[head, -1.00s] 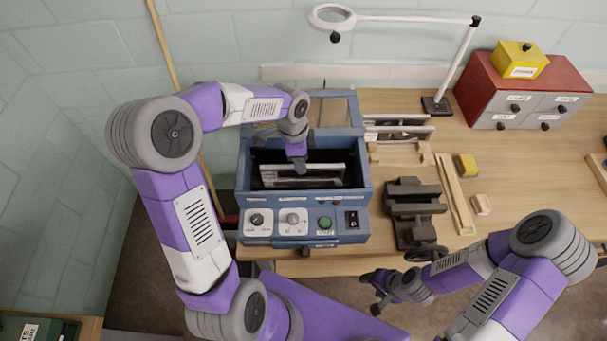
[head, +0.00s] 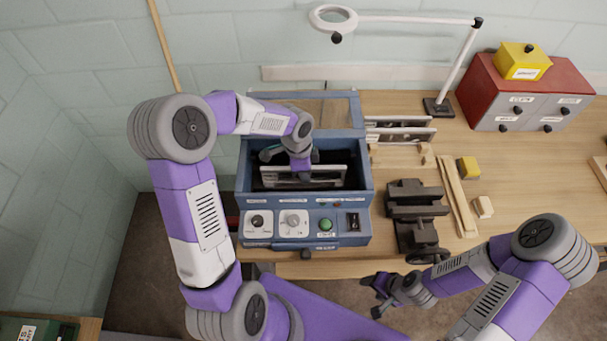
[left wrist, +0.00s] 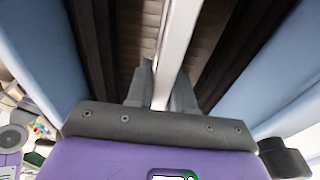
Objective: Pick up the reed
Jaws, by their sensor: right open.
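The reed (head: 330,177), a long pale metal-framed strip, stands on edge inside the open blue tank (head: 243,192). My left gripper (head: 302,180) reaches down into the tank at the middle of the reed. In the left wrist view, the reed's pale top edge (left wrist: 176,35) runs between the two fingers (left wrist: 163,85), which look close against both sides of it. The fingertips are partly hidden by the reed in the head view. My right gripper (head: 374,295) is open and empty in front of the bench edge.
The tank's front panel (head: 303,226) carries knobs and a green button. To its right are a rack with similar strips (head: 400,130), a dark metal vise (head: 415,212), wooden bars, a yellow block (head: 468,168), and a red drawer cabinet (head: 520,95). A magnifier lamp (head: 333,17) overhangs the back.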

